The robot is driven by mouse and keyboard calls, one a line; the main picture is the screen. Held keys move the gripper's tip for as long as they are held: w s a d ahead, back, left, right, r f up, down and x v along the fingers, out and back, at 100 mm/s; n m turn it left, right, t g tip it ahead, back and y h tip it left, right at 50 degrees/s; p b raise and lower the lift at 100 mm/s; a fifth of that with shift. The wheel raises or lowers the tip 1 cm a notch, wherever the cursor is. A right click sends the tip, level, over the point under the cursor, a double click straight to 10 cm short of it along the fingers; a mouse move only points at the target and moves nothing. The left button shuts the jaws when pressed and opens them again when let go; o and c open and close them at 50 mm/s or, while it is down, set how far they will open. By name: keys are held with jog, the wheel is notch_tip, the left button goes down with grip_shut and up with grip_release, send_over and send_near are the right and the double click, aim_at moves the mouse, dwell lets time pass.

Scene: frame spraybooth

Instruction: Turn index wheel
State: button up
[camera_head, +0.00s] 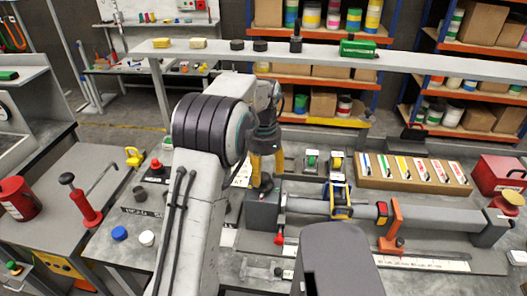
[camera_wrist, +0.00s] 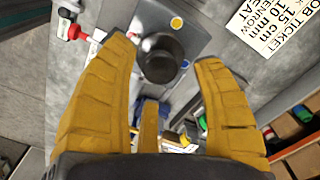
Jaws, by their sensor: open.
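A dark round knob (camera_wrist: 160,58), which looks like the index wheel, stands on a grey plate (camera_wrist: 148,18) in the wrist view. The yellow fingers of my gripper (camera_wrist: 164,52) are spread on both sides of it, with visible gaps, and nothing is held. In the head view my gripper (camera_head: 266,172) points down over the grey block (camera_head: 262,210) at the left end of a long grey tube (camera_head: 440,218). The dark knob (camera_head: 264,184) shows only partly there, below the fingers. I cannot tell the exact height between fingertips and knob.
A yellow and blue clamp-like tool (camera_head: 341,200) and an orange stand (camera_head: 391,228) sit along the tube. A red-tipped lever (camera_head: 279,238) is in front of the block. A tray of coloured strips (camera_head: 415,172) lies behind. A job ticket (camera_wrist: 264,22) lies beside the plate.

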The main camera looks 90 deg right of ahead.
aim_at(263, 176)
notch_tip(263, 176, up, 10)
dwell(0.5)
dwell(0.8)
